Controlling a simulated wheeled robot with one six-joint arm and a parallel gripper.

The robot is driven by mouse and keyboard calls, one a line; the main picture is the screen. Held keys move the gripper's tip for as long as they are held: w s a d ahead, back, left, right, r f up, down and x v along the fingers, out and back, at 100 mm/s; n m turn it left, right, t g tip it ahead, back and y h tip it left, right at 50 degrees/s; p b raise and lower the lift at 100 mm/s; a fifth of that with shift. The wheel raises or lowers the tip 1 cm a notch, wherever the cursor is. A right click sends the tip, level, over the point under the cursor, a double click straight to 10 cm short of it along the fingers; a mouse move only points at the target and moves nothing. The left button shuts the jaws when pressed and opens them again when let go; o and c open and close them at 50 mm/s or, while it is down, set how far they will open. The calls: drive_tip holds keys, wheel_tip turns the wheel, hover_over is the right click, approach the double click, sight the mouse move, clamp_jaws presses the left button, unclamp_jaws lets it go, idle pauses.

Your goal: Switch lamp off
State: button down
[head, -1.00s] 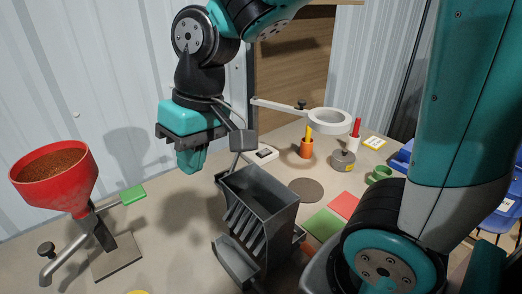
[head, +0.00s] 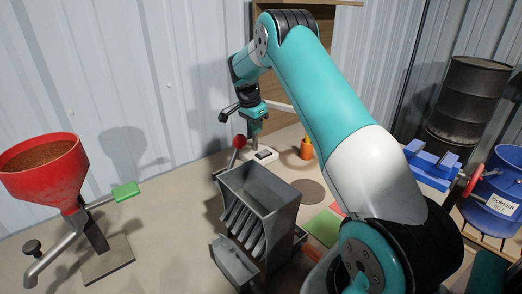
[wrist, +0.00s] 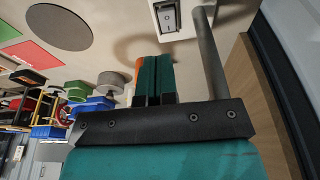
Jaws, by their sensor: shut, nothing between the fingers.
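The lamp has a pale base (head: 264,156) with a dark rocker switch (head: 263,155), standing on the bench behind the grey slatted hopper. Part of its pale arm (head: 281,107) shows; its ring head is hidden behind my arm. In the wrist view the lamp base (wrist: 181,30) is at the top, with the switch (wrist: 168,17) on it and the grey post (wrist: 208,55) to the right. My gripper (head: 253,134) is above the base, pointing down. Its fingers (wrist: 156,58) are shut together and empty, a little off the switch in the wrist view. I cannot tell if the lamp is lit.
A grey slatted hopper (head: 258,200) stands in front, with a red-knobbed lever (head: 240,142) close to my gripper. An orange cup (head: 306,150) stands right of the base. A red funnel (head: 42,170) is at left. Blue bins (head: 430,165) and drums are at right.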

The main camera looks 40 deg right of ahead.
sight(262, 154)
drive_tip(key=p+x, duration=0.3)
drive_tip(key=x, duration=0.7)
drive_tip(key=shift+f, duration=0.1)
